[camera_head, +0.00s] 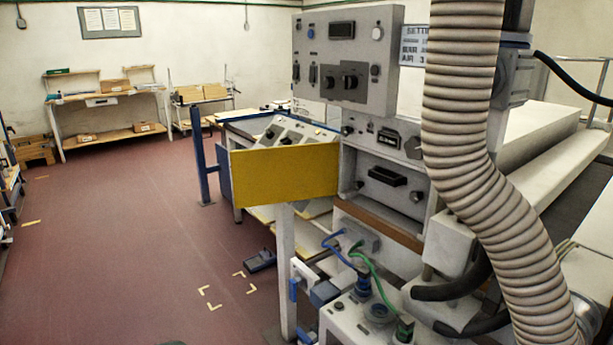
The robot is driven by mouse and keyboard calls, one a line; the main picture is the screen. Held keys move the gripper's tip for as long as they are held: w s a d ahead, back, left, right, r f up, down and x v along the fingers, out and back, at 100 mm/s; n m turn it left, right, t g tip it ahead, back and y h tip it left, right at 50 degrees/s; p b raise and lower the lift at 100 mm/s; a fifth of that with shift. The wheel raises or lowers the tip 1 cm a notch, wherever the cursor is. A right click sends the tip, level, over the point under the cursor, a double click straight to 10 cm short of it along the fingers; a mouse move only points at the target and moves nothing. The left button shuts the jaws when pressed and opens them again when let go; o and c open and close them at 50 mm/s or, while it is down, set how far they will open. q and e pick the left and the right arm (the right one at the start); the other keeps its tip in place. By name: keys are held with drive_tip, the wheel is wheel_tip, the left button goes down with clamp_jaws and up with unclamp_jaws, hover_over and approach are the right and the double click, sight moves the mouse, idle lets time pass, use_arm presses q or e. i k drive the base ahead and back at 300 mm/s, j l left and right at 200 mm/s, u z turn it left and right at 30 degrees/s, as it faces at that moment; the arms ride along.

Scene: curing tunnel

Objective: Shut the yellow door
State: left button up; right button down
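The yellow door (285,175) is a flat, plain rectangular panel near the middle of the view. It stands out to the left from the grey machine (390,185), with its right edge by the machine's front. It looks open, swung away from the machine. I see no handle on the face towards me. A pale post (285,260) shows below it, and a sloped control console (290,131) shows behind its top edge. Neither of my grippers can be made out in this view.
A thick ribbed hose (480,170) hangs in front at the right. A grey control box (348,55) is above the door. Blue and green cables (365,265) run to equipment below. A blue post (199,155) stands left. The red floor (120,240) is largely clear.

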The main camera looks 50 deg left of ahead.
sight(261, 176)
drive_tip(key=j+z, duration=0.5)
drive_tip(key=k+j+z, duration=0.1)
drive_tip(key=j, duration=0.35)
drive_tip(key=k+j+z, duration=0.1)
drive_tip(key=j, duration=0.3)
drive_tip(key=k+j+z, duration=0.1)
drive_tip(key=j, duration=0.35)
drive_tip(key=k+j+z, duration=0.1)
drive_tip(key=j, duration=0.3)
drive_tip(key=k+j, duration=0.1)
drive_tip(key=j, duration=0.3)
drive_tip(key=k+j, duration=0.15)
drive_tip(key=j, duration=0.25)
drive_tip(key=k+j, duration=0.1)
drive_tip(key=j, duration=0.3)
drive_tip(key=k+j, duration=0.15)
drive_tip(key=j, duration=0.25)
drive_tip(key=k+j, duration=0.1)
drive_tip(key=j, duration=0.3)
drive_tip(key=k+j+z, duration=0.1)
drive_tip(key=j, duration=0.35)
drive_tip(key=k+j, duration=0.15)
drive_tip(key=j, duration=0.2)
drive_tip(key=k+j, duration=0.15)
drive_tip(key=j, duration=0.25)
